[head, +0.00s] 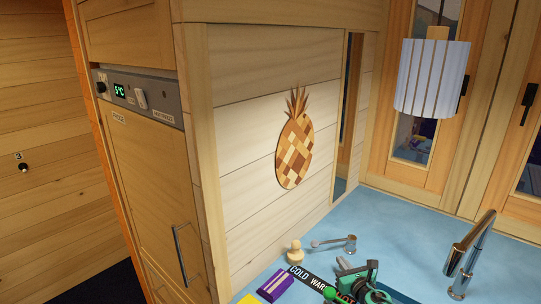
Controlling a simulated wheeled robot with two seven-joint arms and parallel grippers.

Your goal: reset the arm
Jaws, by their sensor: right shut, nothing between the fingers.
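My right gripper (352,270), dark grey and green, shows low in the head view, right of the middle. It is shut and empty, above the blue counter (410,220). Its wrist and the rest of the arm run out past the bottom edge. It hides part of a black strip (308,277) lettered "COLD WAR…HOT". My left gripper is not in view.
A small lever tap (335,243) and a wooden peg-shaped piece (295,253) stand just behind the gripper. A purple block (275,286) lies to its left. A chrome faucet (468,255) rises at right, below a hanging striped lamp (431,78). A panelled wall (250,150) bounds the left.

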